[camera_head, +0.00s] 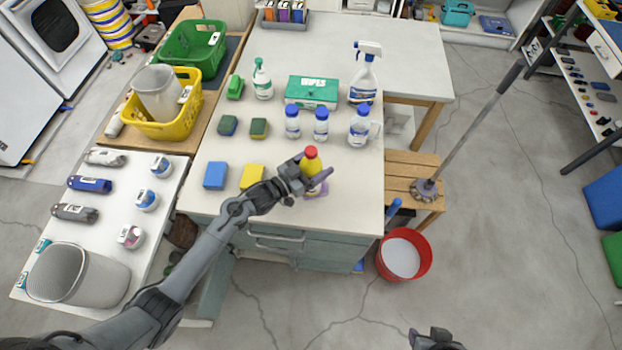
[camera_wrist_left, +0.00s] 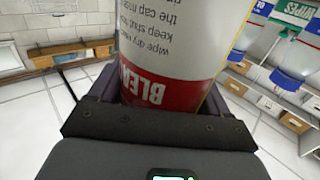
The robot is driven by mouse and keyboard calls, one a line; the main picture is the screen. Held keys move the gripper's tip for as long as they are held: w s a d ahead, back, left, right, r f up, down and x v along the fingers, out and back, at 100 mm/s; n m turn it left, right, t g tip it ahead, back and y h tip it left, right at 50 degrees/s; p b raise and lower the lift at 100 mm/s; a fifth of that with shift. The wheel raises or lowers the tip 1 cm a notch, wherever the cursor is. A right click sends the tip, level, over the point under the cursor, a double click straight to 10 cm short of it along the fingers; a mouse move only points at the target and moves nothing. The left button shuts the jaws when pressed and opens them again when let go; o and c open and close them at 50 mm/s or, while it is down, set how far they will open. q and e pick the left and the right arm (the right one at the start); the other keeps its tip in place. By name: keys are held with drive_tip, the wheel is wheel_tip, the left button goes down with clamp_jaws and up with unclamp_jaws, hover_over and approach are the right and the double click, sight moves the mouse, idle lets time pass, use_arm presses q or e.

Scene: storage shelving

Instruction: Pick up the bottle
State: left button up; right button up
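A yellow bottle with a red cap (camera_head: 311,160) is near the front right of the white worktop. My left gripper (camera_head: 308,180) is at it, with fingers on either side. In the left wrist view the bottle (camera_wrist_left: 165,50) fills the space between the fingers, close to the palm, its white and red label with "BLEA" lettering showing upside down. I cannot tell whether the fingers press on it, nor whether its base rests on the worktop. My right gripper (camera_head: 435,339) is partly visible at the bottom edge, away from the worktop; its fingers are unclear.
Several blue-capped bottles (camera_head: 321,124) stand behind the yellow bottle. A red bucket (camera_head: 404,254) stands on the floor to the right.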

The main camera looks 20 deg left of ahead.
use_arm(q)
clamp_jaws()
drive_tip(key=shift+r, duration=0.1)
drive_tip(key=shift+r, duration=0.15)
